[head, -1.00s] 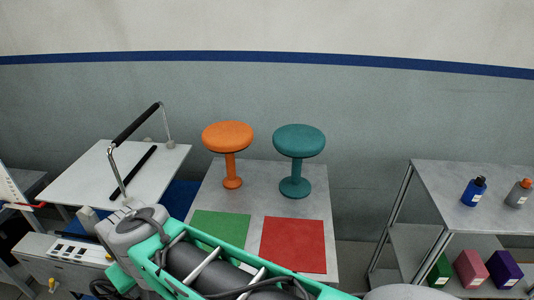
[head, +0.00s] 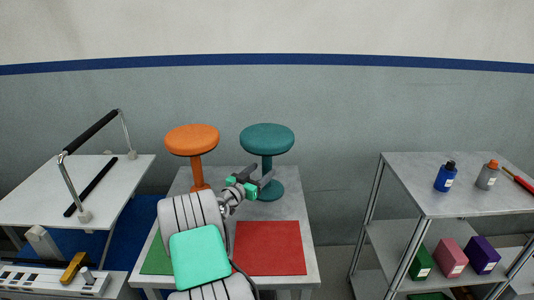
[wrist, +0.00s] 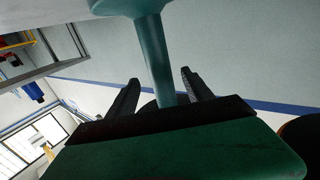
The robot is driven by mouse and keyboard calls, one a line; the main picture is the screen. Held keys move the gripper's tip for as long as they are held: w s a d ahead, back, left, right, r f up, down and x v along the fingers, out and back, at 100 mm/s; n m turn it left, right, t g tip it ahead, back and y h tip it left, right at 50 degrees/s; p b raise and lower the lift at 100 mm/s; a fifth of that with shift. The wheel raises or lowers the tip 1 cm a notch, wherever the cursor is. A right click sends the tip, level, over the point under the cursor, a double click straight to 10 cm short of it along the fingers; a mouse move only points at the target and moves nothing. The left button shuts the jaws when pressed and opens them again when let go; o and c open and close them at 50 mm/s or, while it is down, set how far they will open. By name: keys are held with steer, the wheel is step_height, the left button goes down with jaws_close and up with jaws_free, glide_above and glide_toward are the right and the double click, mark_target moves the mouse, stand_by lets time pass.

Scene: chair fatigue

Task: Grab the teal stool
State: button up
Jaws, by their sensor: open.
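The teal stool (head: 267,138) stands upright on the grey table in the head view, with a round seat, a thin stem and a round base. My gripper (head: 259,178) is at its stem, below the seat and above the base. In the wrist view the teal stem (wrist: 153,55) appears between the two dark fingers of my open gripper (wrist: 160,92), with a gap on each side. A wider teal end of the stool shows at the top edge. In the head view my gripper hides part of the stem and base.
An orange stool (head: 192,140) stands close on the left, its base partly hidden by my arm. A red mat (head: 270,248) and a green mat (head: 155,258) lie on the table (head: 290,205). A shelf (head: 420,185) with bottles and boxes stands to the right.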

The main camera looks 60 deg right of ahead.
mark_target(271, 165)
steer(key=shift+f, duration=0.95)
steer(key=d, duration=0.5)
steer(key=s+d+p, duration=0.1)
steer(key=d, duration=0.1)
steer(key=shift+d+r, duration=0.15)
steer(key=shift+d, duration=0.1)
steer(key=shift+w, duration=0.1)
steer(key=shift+c, duration=0.2)
jaws_close()
steer(key=shift+r, duration=0.25)
